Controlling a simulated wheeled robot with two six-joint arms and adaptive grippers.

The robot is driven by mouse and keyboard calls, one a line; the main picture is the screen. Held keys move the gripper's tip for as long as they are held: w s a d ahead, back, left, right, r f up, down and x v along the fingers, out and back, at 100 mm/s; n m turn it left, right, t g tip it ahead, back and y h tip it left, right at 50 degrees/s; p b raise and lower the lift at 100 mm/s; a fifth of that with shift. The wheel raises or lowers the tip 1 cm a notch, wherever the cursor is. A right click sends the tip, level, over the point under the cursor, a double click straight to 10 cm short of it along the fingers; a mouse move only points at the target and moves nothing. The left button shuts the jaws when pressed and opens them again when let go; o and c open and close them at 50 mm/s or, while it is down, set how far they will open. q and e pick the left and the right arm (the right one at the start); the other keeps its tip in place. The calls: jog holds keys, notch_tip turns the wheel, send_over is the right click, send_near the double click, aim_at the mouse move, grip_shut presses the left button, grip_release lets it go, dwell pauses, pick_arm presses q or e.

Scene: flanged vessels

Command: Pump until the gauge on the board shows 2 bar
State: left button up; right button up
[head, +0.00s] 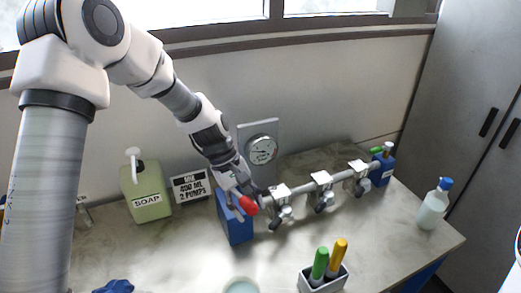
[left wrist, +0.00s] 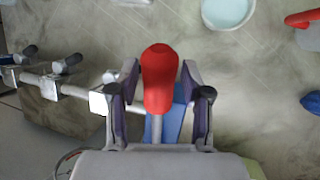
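The blue pump (head: 236,222) stands on the table with its red-ended handle (head: 248,205) pointing toward the front. My left gripper (head: 240,190) is at this handle. In the left wrist view its two fingers (left wrist: 159,85) stand on either side of the red grip (left wrist: 160,75), with small gaps visible, so it looks open around the grip. The pump's blue body (left wrist: 176,118) shows partly beneath. The round gauge (head: 262,150) sits on a grey board (head: 243,133) behind the pump; its needle is too small to read. My right gripper is not in view.
A pipe (head: 302,186) with several valves runs right from the pump to a blue block (head: 383,170). A soap jug (head: 146,195) and a sign (head: 190,186) stand left.

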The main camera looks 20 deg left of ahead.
pick_arm(q)
grip_shut()
dwell(1.1)
